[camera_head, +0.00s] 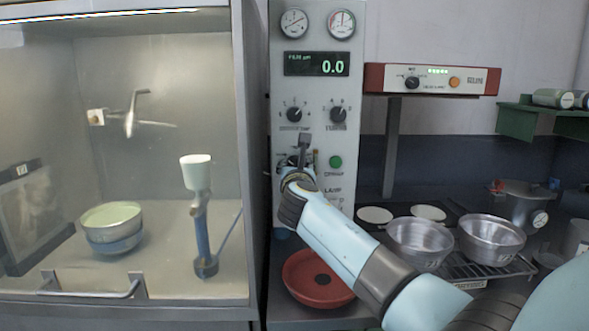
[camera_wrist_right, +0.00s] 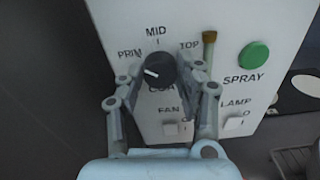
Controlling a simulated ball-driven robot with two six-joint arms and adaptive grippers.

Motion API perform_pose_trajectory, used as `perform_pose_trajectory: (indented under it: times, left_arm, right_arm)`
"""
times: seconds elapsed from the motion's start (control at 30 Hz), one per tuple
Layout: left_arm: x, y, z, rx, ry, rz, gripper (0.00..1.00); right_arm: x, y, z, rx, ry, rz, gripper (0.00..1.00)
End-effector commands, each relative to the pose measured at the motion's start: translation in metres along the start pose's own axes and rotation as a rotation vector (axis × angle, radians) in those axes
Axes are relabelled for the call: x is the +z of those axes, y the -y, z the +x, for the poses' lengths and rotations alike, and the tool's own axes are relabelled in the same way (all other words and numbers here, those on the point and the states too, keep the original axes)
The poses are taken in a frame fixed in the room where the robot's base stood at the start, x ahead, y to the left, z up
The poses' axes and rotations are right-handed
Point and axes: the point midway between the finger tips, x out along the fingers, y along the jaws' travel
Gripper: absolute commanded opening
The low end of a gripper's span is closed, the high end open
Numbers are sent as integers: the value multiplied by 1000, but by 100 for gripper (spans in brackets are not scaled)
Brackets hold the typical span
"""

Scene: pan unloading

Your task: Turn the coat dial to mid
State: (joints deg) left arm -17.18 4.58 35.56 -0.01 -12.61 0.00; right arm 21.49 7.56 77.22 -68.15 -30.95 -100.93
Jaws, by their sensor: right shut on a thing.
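The coat dial (camera_wrist_right: 160,68) is a black round knob on the white control panel, with labels PRIM, MID and TOP around it. Its white pointer mark faces left, slightly upward, on the PRIM side and away from MID at the top. The COAT label below it is partly hidden. My right gripper (camera_wrist_right: 168,72) has its fingers on both sides of the knob and is shut on it. In the head view my right gripper (camera_head: 302,168) is at the panel's lower part and covers the dial. My left gripper is not in view.
A green SPRAY button (camera_wrist_right: 253,56) is right of the dial. FAN and LAMP switches are below it. Two other black knobs (camera_head: 294,114) and a display (camera_head: 317,64) reading 0.0 are higher up. A red round dish (camera_head: 318,290) and metal pans (camera_head: 490,240) stand below.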

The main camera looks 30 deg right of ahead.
Motion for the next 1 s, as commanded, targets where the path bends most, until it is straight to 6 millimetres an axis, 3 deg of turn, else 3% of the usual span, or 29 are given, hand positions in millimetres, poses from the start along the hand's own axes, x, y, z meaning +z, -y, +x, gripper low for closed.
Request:
perform_pose_trajectory:
  times: [1.0]
  left_arm:
    - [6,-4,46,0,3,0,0]
  right_arm:
    - [-3,1,0,-2,-2,834,3]
